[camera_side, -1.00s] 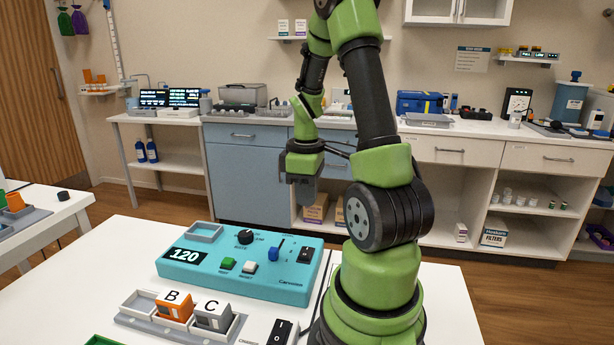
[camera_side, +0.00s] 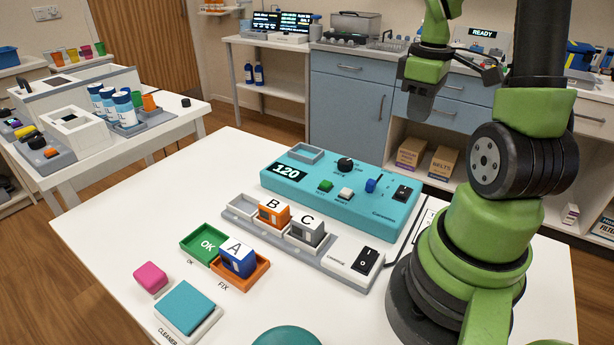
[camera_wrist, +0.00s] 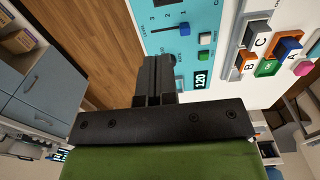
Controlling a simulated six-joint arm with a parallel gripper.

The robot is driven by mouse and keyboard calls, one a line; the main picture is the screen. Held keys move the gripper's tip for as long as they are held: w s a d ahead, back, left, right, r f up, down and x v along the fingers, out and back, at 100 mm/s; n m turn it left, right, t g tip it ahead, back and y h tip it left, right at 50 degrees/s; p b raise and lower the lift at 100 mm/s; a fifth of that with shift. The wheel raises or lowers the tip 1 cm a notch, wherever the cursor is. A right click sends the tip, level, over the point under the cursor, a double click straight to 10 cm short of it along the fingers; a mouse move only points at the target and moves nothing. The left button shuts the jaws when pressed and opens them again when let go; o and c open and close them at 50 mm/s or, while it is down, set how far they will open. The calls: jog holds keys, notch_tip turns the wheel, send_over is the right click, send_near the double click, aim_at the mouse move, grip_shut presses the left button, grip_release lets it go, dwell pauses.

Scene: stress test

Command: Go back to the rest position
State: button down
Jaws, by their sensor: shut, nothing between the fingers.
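My gripper (camera_side: 418,112) hangs in the air behind the teal control box (camera_side: 392,214), pointing down, above and clear of the table. In the wrist view its black fingers (camera_wrist: 154,72) are together with nothing between them. The box reads 120 and has a knob, green and white buttons, a blue slider and a black switch. Orange block B (camera_side: 270,217) and grey block C (camera_side: 306,232) stand in the grey rack (camera_side: 328,263) in front of the box. Blue block A (camera_side: 239,263) is in the orange FIX tray (camera_side: 244,284), beside the empty green OK tray (camera_side: 203,243).
A black rocker switch (camera_side: 367,261) is at the rack's right end. A pink block (camera_side: 151,277) and a teal cleaner pad (camera_side: 186,307) are at the table's front left. A side table (camera_side: 180,128) with bottles stands left; blue cabinets (camera_side: 350,100) stand behind. Air around my gripper looks free.

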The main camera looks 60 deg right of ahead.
jog(key=w+a+r+m+t, duration=0.1)
jog(key=w+a+r+t, duration=0.1)
jog(key=a+r, duration=0.3)
jog(key=w+a+r+m+t, duration=0.1)
jog(key=w+a+r+t, duration=0.15)
jog(key=a, duration=0.55)
jog(key=s+a+r+m+t+y, duration=0.25)
jog(key=s+a, duration=0.25)
jog(key=a, duration=0.5)
jog(key=n+g, duration=0.5)
jog(key=g, duration=0.2)
send_over(400, 192)
jog(key=d, duration=0.2)
jog(key=d+x, duration=0.2)
jog(key=x, duration=0.9)
jog(key=shift+h, duration=0.35)
jog(key=f, duration=0.4)
jog(key=a+f, duration=0.1)
jog(key=f, duration=0.9)
jog(key=shift+s+a, duration=0.1)
jog(key=shift+a, duration=0.15)
